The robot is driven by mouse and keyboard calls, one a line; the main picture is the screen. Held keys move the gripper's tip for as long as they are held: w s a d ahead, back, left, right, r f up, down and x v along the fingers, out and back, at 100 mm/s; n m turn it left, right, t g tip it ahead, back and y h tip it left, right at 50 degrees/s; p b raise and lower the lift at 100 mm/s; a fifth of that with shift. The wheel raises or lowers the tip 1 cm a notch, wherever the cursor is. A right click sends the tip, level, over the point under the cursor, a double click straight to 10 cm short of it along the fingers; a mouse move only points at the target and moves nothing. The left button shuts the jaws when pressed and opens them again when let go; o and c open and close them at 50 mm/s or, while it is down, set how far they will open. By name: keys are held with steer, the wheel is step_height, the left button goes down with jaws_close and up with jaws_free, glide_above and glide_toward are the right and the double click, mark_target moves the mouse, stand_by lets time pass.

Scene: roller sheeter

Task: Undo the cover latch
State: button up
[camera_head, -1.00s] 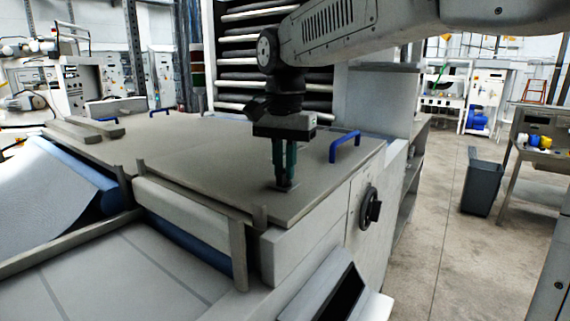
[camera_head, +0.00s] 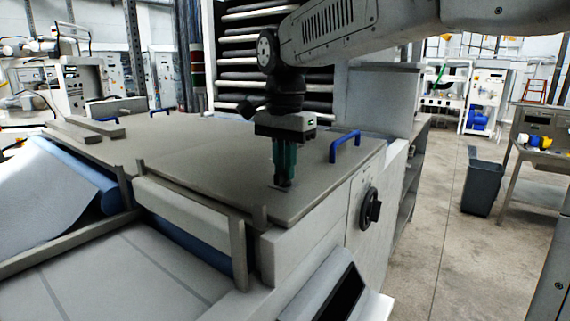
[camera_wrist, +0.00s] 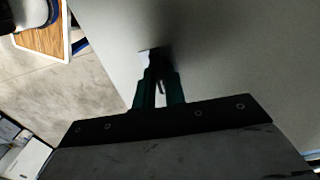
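The flat grey cover (camera_head: 215,160) lies closed on the sheeter's top, with a blue handle (camera_head: 345,146) near its right edge. My gripper (camera_head: 283,183) points straight down at the cover's front right part. Its green fingers reach down to the small dark cover latch, which they largely hide. In the wrist view my fingers (camera_wrist: 157,75) come close together around the dark latch (camera_wrist: 155,60), and a small pale patch shows beside it. The fingers look shut on the latch, though shadow blurs the contact.
A dark handwheel (camera_head: 370,208) sits on the machine's right side panel. A grey bin (camera_head: 482,183) stands on open floor at the right.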

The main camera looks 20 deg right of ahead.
steer(key=o, duration=0.4)
step_height(320, 180, up, 8)
steer(key=shift+f, duration=0.1)
stand_by(0.9)
steer(key=s+d+f+n, duration=0.3)
steer(key=s+f, duration=0.3)
steer(key=s, duration=0.2)
steer(key=s+d+f+n+t, duration=0.1)
steer(key=s+d+f+n, duration=0.2)
steer(key=s+f, duration=0.3)
steer(key=s+d+f+n, duration=0.2)
steer(key=s+f+n, duration=0.2)
steer(key=s+f, duration=0.3)
steer(key=shift+s+d+f+n, duration=0.1)
steer(key=shift+s+d+n, duration=0.1)
steer(key=shift+s, duration=0.95)
steer(key=shift+s+d+n, duration=0.2)
steer(key=shift+s, duration=0.9)
